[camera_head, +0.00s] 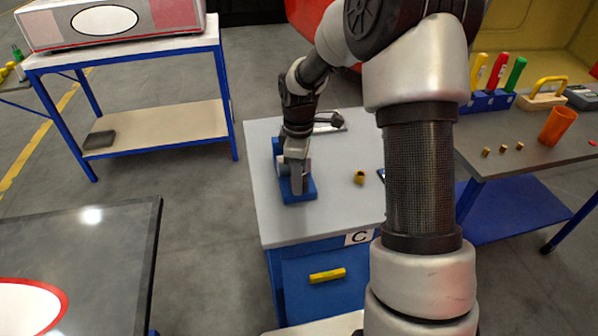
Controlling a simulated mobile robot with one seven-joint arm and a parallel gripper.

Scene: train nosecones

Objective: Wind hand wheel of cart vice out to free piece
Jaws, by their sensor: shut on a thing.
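A cart with a grey top (265,215) and a blue body labelled C stands in the middle of the view. A small blue vice (299,194) sits on the left part of its top. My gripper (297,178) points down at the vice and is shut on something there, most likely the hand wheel. The gripper and wrist cover most of the vice, so the wheel, the jaws and any piece in them are hidden.
A small brass piece (359,177) lies right of the vice. A dark-headed tool (333,119) lies behind. A bench (520,150) with an orange cup (557,126) stands right. A dark table (110,240) is at front left, a blue-framed shelf (150,125) at back left.

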